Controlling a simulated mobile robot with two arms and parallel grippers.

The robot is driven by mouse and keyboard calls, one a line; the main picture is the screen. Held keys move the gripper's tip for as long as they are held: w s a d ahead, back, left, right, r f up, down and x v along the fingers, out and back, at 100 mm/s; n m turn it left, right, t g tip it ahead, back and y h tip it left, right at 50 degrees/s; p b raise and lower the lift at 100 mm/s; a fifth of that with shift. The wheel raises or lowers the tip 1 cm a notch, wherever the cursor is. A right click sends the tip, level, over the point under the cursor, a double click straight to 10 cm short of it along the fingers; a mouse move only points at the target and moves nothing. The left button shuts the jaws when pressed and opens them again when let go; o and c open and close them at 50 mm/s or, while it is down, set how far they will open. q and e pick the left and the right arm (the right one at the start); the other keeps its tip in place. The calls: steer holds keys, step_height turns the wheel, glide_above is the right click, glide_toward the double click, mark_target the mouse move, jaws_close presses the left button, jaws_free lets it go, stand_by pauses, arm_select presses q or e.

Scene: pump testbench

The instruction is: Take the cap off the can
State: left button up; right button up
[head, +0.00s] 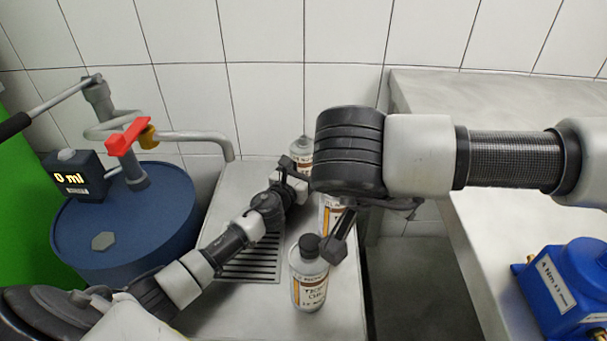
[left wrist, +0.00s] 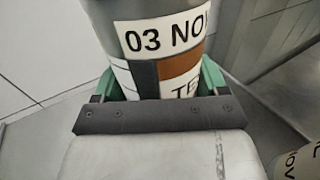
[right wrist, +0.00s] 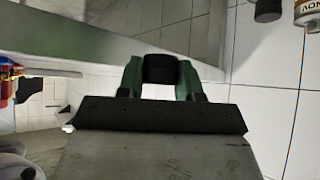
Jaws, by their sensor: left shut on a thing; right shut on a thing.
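My right gripper (right wrist: 161,78) is shut on a black cap (right wrist: 160,68). No can shows attached to that cap.
A capped can (head: 309,278) stands in front on the metal bench (head: 222,305), by a drain grille (head: 250,268). Another can (head: 329,212) is partly hidden behind my right arm. A blue drum (head: 125,225) is left; a blue box (head: 570,285) is on the right table (head: 480,235).

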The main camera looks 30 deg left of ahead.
arm_select(q)
steer(key=o, duration=1.4)
steer(key=shift+s+r, duration=0.1)
steer(key=shift+r, duration=0.05)
steer(key=s, duration=0.6)
steer(key=s+p, duration=0.1)
steer(key=s, duration=0.5)
steer(key=shift+a, duration=0.2)
